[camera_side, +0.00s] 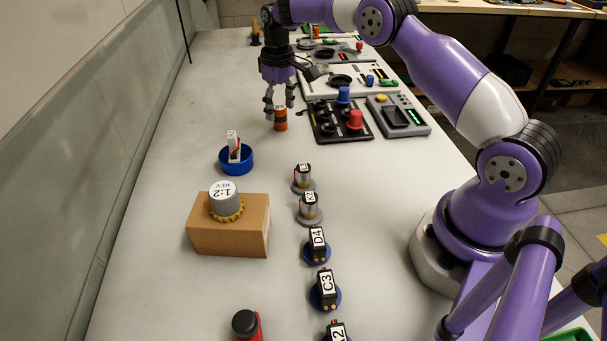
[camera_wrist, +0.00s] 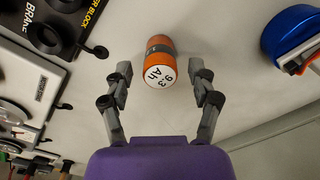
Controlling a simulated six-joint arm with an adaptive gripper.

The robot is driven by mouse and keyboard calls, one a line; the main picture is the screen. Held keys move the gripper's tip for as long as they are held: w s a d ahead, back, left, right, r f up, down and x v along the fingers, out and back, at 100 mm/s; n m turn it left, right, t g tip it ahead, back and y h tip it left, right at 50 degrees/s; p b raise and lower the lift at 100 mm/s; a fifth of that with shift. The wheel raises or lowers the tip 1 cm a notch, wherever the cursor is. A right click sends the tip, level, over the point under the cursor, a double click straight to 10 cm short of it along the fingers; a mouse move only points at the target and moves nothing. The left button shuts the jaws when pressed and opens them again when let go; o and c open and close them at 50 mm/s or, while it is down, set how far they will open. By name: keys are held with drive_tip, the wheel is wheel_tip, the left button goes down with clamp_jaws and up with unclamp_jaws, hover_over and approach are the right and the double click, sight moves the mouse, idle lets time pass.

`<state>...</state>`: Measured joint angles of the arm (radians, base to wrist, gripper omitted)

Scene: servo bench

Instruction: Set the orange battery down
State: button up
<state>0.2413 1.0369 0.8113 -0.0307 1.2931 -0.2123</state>
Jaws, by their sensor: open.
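The orange battery (camera_side: 281,119) stands upright on the bench, a short cylinder with a dark band. In the wrist view the battery (camera_wrist: 160,62) shows a white end face marked "9.3 Ah". My gripper (camera_side: 279,104) is just above and around the battery's top in the side view. In the wrist view my gripper (camera_wrist: 162,80) has its two fingers spread, with a visible gap between each finger and the battery. It is open and holds nothing.
A black panel with knobs (camera_side: 325,130) stands close to the right of the battery. A blue round dish (camera_side: 237,168) holding a white part sits nearer and to the left. A cardboard box (camera_side: 230,242) carries a grey geared motor. Bench left of the battery is clear.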

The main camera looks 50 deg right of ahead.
wheel_tip(320, 180, up, 8)
drive_tip(key=shift+d+f, duration=0.1)
drive_tip(key=shift+d, duration=0.05)
drive_tip(key=shift+r, duration=0.85)
wheel_tip(320, 180, up, 8)
drive_tip(key=t, duration=0.2)
hover_over(281, 107)
drive_tip(key=s+a, duration=0.4)
drive_tip(key=s+a+r+t, duration=0.1)
drive_tip(key=s+a+r, duration=0.15)
drive_tip(key=s, duration=0.35)
drive_tip(key=s+a+f+t, duration=0.1)
drive_tip(key=s+a+f, duration=0.1)
drive_tip(key=s, duration=0.5)
drive_tip(key=s+a+f+t, duration=0.1)
drive_tip(key=s+a+f, duration=0.1)
drive_tip(key=s+f, duration=0.2)
drive_tip(key=s, duration=0.3)
drive_tip(key=shift+a+f+t, duration=0.15)
drive_tip(key=shift+t, duration=0.15)
